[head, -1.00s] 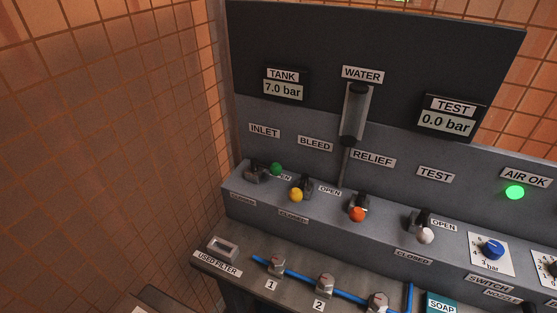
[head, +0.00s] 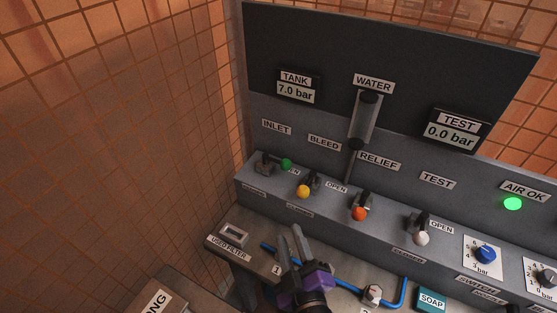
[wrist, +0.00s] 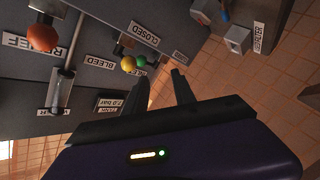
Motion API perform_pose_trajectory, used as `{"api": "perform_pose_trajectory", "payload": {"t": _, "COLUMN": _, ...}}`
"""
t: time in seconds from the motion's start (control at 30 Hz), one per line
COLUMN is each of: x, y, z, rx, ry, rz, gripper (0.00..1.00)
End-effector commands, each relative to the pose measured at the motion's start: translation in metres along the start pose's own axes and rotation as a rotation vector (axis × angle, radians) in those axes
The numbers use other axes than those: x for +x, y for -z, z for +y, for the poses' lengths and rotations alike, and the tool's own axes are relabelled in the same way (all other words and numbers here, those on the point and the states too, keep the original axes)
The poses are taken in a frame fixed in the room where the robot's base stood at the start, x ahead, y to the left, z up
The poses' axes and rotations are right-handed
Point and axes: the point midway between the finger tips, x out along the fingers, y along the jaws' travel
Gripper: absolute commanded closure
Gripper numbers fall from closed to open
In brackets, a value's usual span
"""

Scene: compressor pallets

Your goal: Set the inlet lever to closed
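The inlet lever (head: 285,163) has a green knob and sits at the left end of the grey panel, below the INLET label (head: 277,127). Its knob points right, over the label partly reading open. My gripper (head: 290,236) is open and empty, in front of the panel above the lower shelf, apart from the lever. It also shows in the wrist view (wrist: 157,82).
The yellow bleed lever (head: 303,191), orange relief lever (head: 359,213) and white test lever (head: 421,238) stand in a row to the right. A used filter tray (head: 234,234) and blue hose (head: 345,289) lie on the shelf below. A tiled wall (head: 120,130) bounds the left.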

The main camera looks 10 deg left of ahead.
Motion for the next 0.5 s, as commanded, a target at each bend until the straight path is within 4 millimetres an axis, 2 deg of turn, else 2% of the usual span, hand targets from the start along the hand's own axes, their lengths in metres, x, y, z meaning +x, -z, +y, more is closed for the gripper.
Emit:
{"api": "perform_pose_trajectory", "payload": {"t": 0.03, "x": 0.023, "y": 0.019, "z": 0.004, "rx": -0.068, "ry": -0.004, "rz": -0.003, "gripper": 0.68}}
{"api": "perform_pose_trajectory", "payload": {"t": 0.2, "x": 0.082, "y": 0.05, "z": 0.011, "rx": -0.32, "ry": -0.027, "rz": -0.081, "gripper": 0.68}}
{"api": "perform_pose_trajectory", "payload": {"t": 0.33, "x": 0.11, "y": 0.06, "z": 0.021, "rx": -0.5, "ry": -0.051, "rz": -0.169, "gripper": 0.68}}
{"api": "perform_pose_trajectory", "payload": {"t": 0.5, "x": 0.122, "y": 0.048, "z": 0.03, "rx": -0.663, "ry": -0.065, "rz": -0.284, "gripper": 0.68}}
